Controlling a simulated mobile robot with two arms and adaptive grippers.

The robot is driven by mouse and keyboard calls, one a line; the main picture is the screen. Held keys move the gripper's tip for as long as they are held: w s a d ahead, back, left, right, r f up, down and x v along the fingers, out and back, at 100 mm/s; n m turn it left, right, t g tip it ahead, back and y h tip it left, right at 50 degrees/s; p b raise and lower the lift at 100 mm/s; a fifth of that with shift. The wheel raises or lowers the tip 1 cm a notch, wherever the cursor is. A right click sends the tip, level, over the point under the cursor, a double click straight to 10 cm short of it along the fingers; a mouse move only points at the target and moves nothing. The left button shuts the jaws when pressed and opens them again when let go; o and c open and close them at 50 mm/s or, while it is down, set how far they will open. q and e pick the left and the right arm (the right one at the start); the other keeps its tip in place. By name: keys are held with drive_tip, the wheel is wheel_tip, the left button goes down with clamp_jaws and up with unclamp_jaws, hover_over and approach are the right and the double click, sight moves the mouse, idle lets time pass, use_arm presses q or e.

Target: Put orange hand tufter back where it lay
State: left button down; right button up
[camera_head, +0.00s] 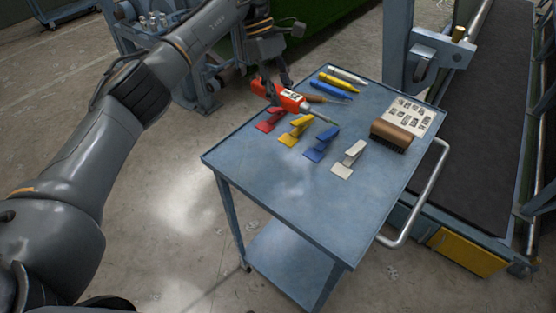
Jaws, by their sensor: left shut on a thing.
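The orange-red hand tufter (292,99) has a white label with dark print and a thin metal tip pointing right. It is at the far left part of the blue trolley table (277,195). My left gripper (276,92) comes down from above and is shut on the tufter's left end. I cannot tell whether the tufter touches the table top or is just above it. The gripper's fingers partly hide its left end. My right gripper is not in view.
Red (270,120), yellow (296,129), blue (321,145) and white (348,160) clip-like tools lie in a row close by. Several slim pens and a wooden-handled tool (328,99) lie behind. A brown brush (391,135) and printed card (408,115) are right. The table's front is clear.

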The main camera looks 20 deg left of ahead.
use_arm(q)
drive_tip(key=s+f+p, duration=0.1)
drive_tip(key=s, duration=0.3)
drive_tip(key=p, duration=0.4)
approach(282, 178)
drive_tip(key=shift+d+f, duration=0.2)
drive_tip(key=shift+d, duration=0.7)
drive_tip(key=shift+s+d+f, duration=0.2)
drive_tip(key=shift+s+f, duration=0.25)
drive_tip(key=shift+f, duration=0.3)
drive_tip(key=shift+s+f+p, duration=0.15)
drive_tip(key=shift+f+p, duration=0.2)
drive_tip(key=shift+p, duration=0.05)
wheel_tip(282, 178, down, 2)
drive_tip(key=shift+f+p, duration=0.1)
drive_tip(key=shift+p, duration=0.45)
drive_tip(key=shift+f, duration=0.2)
drive_tip(key=shift+f+b, duration=0.15)
drive_tip(key=shift+b, duration=0.2)
drive_tip(key=c, duration=0.8)
unclamp_jaws()
drive_tip(key=shift+c, duration=0.2)
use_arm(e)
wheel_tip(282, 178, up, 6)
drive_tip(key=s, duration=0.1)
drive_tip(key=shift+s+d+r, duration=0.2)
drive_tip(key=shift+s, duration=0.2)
